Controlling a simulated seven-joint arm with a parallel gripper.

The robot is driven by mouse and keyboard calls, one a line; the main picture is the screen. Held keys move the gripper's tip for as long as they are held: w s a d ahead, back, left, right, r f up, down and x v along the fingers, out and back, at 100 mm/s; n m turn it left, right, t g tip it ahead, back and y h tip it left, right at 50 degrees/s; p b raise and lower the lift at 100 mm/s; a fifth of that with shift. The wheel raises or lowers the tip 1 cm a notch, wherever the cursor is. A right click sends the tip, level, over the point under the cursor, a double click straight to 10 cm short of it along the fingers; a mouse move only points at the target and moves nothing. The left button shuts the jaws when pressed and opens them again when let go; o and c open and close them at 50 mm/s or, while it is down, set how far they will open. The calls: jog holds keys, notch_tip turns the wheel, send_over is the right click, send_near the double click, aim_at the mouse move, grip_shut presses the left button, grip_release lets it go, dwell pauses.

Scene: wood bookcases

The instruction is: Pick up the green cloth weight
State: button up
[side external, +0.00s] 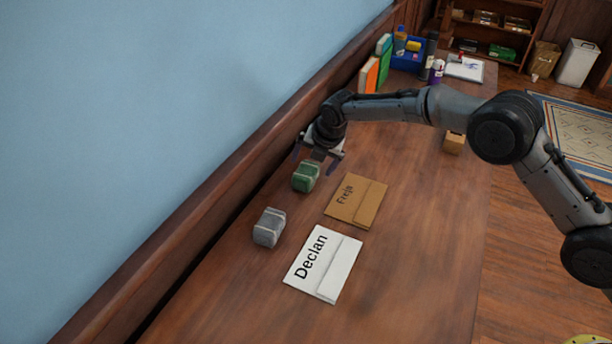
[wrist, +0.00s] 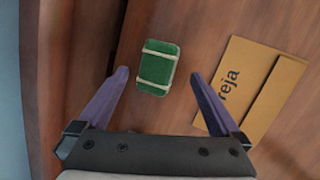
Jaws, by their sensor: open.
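The green cloth weight (side external: 306,177) is a small block with pale bands, lying on the wooden table near the wall side. In the wrist view the green cloth weight (wrist: 157,67) lies ahead of and between the two purple fingers, with a gap on each side. My gripper (side external: 318,160) is above and just behind it in the side view. In the wrist view my gripper (wrist: 160,73) is open and empty, and nothing touches the fingers.
A brown envelope marked "Freja" (side external: 356,201) lies right of the weight. A grey block (side external: 269,227) and a white envelope marked "Declan" (side external: 323,263) lie nearer the camera. A raised wooden ledge (side external: 225,160) runs along the blue wall. Books and a blue bin (side external: 407,60) stand at the far end.

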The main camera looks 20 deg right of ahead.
aim_at(307, 171)
jog(key=shift+a+x, duration=0.1)
jog(key=shift+x, duration=0.9)
jog(key=shift+a+x, duration=0.15)
jog(key=shift+x, duration=0.9)
jog(key=shift+s, duration=0.15)
grip_shut()
jog(key=shift+r, duration=0.1)
